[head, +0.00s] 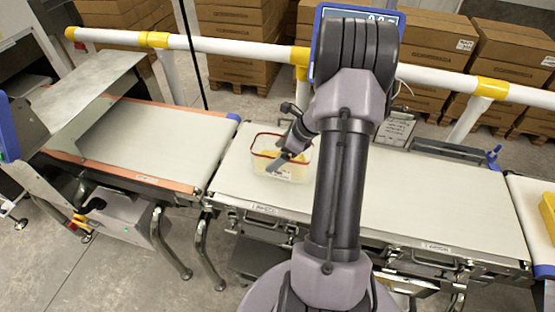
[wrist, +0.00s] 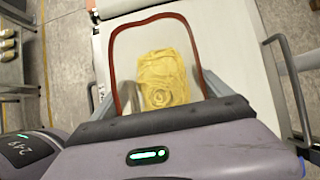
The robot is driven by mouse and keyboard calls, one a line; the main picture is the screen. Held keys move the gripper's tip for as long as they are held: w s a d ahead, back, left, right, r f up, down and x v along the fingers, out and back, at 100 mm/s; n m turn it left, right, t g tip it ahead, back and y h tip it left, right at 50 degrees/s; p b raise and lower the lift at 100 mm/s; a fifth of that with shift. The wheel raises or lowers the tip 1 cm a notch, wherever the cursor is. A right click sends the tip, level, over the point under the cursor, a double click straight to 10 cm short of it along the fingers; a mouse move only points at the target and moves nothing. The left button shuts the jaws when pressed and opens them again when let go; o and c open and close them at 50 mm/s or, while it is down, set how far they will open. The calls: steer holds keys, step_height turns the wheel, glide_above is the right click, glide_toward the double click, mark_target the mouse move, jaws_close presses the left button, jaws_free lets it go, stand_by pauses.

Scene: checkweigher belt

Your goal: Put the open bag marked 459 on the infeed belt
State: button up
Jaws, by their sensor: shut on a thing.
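A clear open bag (head: 262,165) with a red rim and yellow contents is at the left end of the middle belt (head: 450,195). My gripper (head: 285,158) is shut on the bag near its rim. In the wrist view the open mouth faces the camera, with the crumpled yellow contents (wrist: 165,75) inside. The number 459 cannot be read. I cannot tell whether the bag's bottom touches the belt. Another belt (head: 160,140) with orange side strips lies to the left, partly under a metal hood. Neither belt shows a readable infeed mark.
A white and yellow rail (head: 220,46) runs behind the belts, with stacked cartons (head: 420,45) beyond. A narrow gap and a blue-tipped roller separate the two belts. A yellow object (head: 548,210) sits on a belt at the far right. The middle belt right of my arm is clear.

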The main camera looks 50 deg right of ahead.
steer(key=shift+f+b, duration=0.35)
steer(key=shift+f, duration=0.85)
steer(key=shift+f, duration=0.15)
steer(key=o, duration=1.3)
steer(key=shift+o, duration=0.2)
